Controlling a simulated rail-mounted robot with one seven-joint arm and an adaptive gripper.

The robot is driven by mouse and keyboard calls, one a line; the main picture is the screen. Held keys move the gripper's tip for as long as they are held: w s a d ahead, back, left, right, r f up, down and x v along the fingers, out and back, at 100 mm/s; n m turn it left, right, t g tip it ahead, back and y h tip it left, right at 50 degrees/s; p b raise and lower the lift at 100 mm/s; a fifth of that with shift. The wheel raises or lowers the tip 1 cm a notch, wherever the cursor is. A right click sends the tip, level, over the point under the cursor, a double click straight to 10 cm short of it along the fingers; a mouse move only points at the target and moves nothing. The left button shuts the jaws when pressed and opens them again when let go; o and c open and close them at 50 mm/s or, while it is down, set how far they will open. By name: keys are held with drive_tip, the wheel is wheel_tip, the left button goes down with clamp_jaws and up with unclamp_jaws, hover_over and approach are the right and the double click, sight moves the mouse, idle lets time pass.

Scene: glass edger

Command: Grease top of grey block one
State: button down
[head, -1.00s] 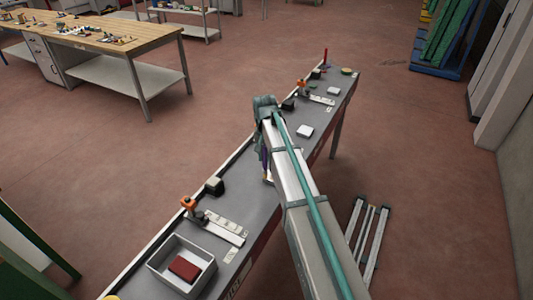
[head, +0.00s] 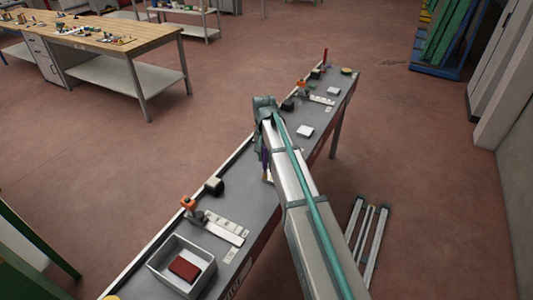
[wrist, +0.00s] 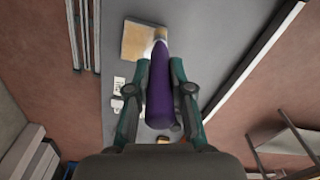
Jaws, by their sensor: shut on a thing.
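My gripper (wrist: 160,75) is shut on a purple tube (wrist: 162,98), with one finger on each side of it. The tube has a pale collar and a tan tip (wrist: 160,34) at its far end. In the wrist view the tip appears over or beside the right edge of a flat tan square (wrist: 139,44) on the grey bench; I cannot tell whether they touch. In the head view my arm hides most of the gripper, and a sliver of purple tube (head: 265,160) shows beside it. I cannot tell which thing is grey block one.
The long grey bench (head: 262,196) carries a dark block (head: 214,186), an orange clamp (head: 188,204), a white pad (head: 305,131) and a grey tray (head: 153,267) holding a red block (head: 184,268). Metal rails (head: 376,237) lie on the floor at right.

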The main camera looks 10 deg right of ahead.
drive_tip(key=w+d, duration=0.1)
drive_tip(key=w, duration=0.1)
drive_tip(key=w+d, duration=0.2)
drive_tip(key=shift+w+d+p, duration=0.3)
drive_tip(key=shift+w+p, duration=0.05)
idle(2.7)
drive_tip(key=shift+r, duration=0.15)
drive_tip(key=shift+r+p, duration=1.1)
drive_tip(key=shift+r, duration=1.95)
